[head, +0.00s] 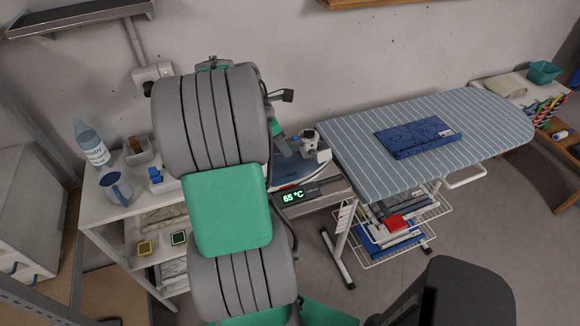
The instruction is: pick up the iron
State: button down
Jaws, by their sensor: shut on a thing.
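The iron (296,166) shows in the head view just right of my arm. It has a dark blue body and a pale part on top, and its left side is hidden behind my arm. It is at the iron rest (318,194) at the left end of the ironing board; I cannot tell whether it touches the rest. My gripper (284,143) is mostly hidden behind my arm; a small part shows at the iron's upper left. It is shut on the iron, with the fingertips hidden.
The striped ironing board (345,150) bears a folded blue cloth (415,137). A lit display (293,197) reads 65 °C. On the white shelf unit (97,208) at left stand a bottle (90,145) and a blue jug (116,187). A wire rack (378,258) hangs below the board.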

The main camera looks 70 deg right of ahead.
dwell(0.3)
jog(key=shift+d+r, duration=0.1)
jog(key=shift+r, duration=0.1)
jog(key=shift+r, duration=0.9)
jog(key=s+a+r+p, duration=0.1)
jog(key=s+a+r, duration=0.1)
jog(key=a+r, duration=0.9)
jog(key=a, duration=0.3)
jog(key=shift+s, duration=0.3)
